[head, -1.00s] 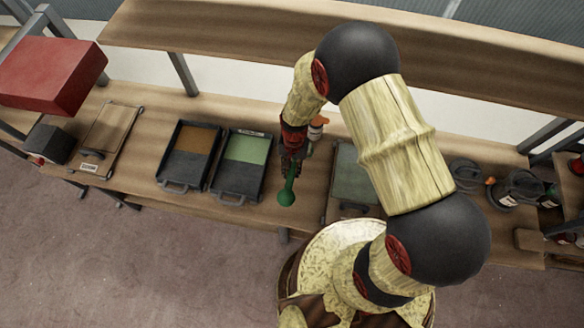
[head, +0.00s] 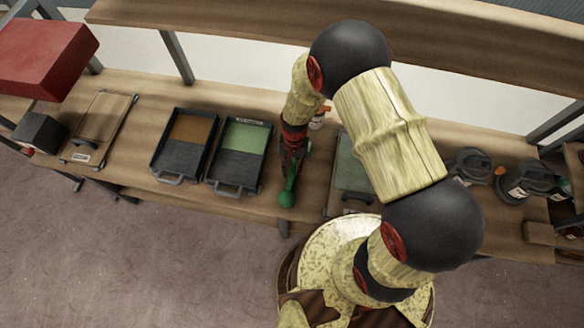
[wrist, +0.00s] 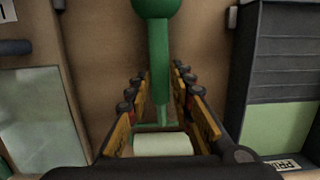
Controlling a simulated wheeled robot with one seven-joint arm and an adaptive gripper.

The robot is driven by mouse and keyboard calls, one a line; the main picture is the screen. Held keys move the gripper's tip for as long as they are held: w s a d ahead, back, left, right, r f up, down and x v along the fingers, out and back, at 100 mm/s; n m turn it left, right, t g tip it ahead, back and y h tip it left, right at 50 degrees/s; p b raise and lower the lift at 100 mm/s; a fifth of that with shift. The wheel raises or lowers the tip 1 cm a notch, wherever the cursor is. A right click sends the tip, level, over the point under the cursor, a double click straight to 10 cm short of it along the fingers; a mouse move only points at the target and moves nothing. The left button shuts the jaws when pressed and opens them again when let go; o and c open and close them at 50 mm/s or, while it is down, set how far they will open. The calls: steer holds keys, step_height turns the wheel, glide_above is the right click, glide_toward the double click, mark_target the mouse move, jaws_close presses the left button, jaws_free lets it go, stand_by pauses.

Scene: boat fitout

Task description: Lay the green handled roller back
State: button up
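The green handled roller shows in the wrist view (wrist: 160,65), with its round handle end at the top and its pale roller sleeve at the bottom, close to my palm. In the head view its round green end (head: 286,199) sticks out toward the table's front edge. In the head view my gripper (head: 293,150) hangs over the worktable, between the green paint tray (head: 219,184) and a greenish glass-like panel (head: 353,175). I cannot tell the roller's exact height.
A tray with brown paint (head: 169,165) stands left of the green one. A wooden board (head: 101,125), a grey block (head: 40,132) and a red box (head: 48,58) are farther left. Dark cans (head: 525,180) stand at the right. A bottle with an orange top (head: 318,118) stands behind my gripper.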

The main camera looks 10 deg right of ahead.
steer(key=o, duration=0.4)
steer(key=r, duration=0.4)
steer(key=w+r, duration=0.1)
steer(key=r, duration=0.6)
steer(key=shift+w+d+r, duration=0.35)
steer(key=shift+w+r, duration=0.05)
